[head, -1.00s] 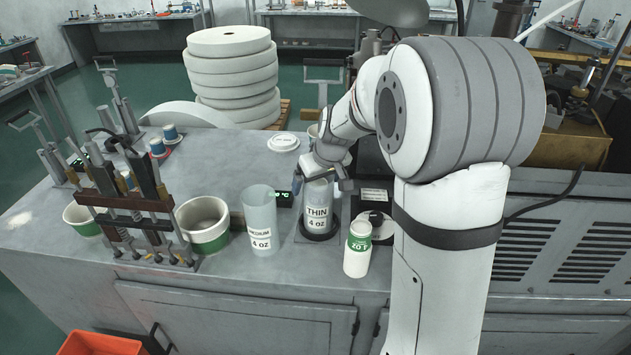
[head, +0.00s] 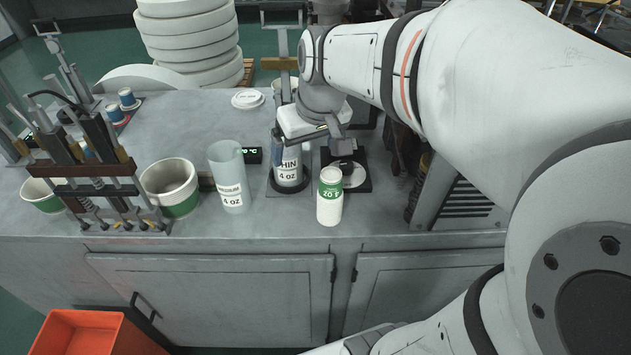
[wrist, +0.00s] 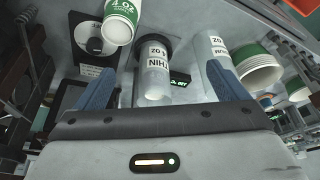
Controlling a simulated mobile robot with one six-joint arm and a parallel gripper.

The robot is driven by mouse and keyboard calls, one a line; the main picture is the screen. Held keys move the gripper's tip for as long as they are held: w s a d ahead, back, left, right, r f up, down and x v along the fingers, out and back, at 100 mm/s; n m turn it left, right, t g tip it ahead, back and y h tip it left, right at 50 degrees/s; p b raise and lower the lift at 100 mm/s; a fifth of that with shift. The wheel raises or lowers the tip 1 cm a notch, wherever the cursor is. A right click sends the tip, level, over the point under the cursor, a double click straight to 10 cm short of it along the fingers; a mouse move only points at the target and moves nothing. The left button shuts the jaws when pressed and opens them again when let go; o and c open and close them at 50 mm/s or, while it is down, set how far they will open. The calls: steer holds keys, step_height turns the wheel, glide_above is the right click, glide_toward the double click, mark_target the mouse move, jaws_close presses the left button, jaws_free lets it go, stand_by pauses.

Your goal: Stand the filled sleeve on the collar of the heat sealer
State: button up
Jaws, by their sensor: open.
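The THIN 4 oz sleeve (head: 289,173) stands upright on a dark round collar (head: 292,188) on a small plate on the bench. In the wrist view the sleeve (wrist: 155,75) points its near end at my gripper, and its far end sits in the dark collar (wrist: 151,42). My gripper (head: 304,140) is at the sleeve's top and partly hides it. In the wrist view its blue fingers (wrist: 161,68) are spread, one on each side, with gaps to the sleeve. I cannot tell what is inside the sleeve. A lit °C display (head: 251,155) is beside the sleeve.
The MEDIUM 4 oz sleeve (head: 229,180) stands left of the display. A green and white cup (head: 330,198) stands close at right, before a black plate with a pale disc (head: 351,175). A wide green-banded cup (head: 170,188) and a metal fixture (head: 95,170) are left.

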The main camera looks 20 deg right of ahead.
steer(key=s+f+m, duration=0.1)
steer(key=s+f, duration=0.4)
steer(key=s, duration=0.7)
steer(key=shift+a+m+g+h, duration=0.25)
steer(key=shift+m+g+h, duration=0.05)
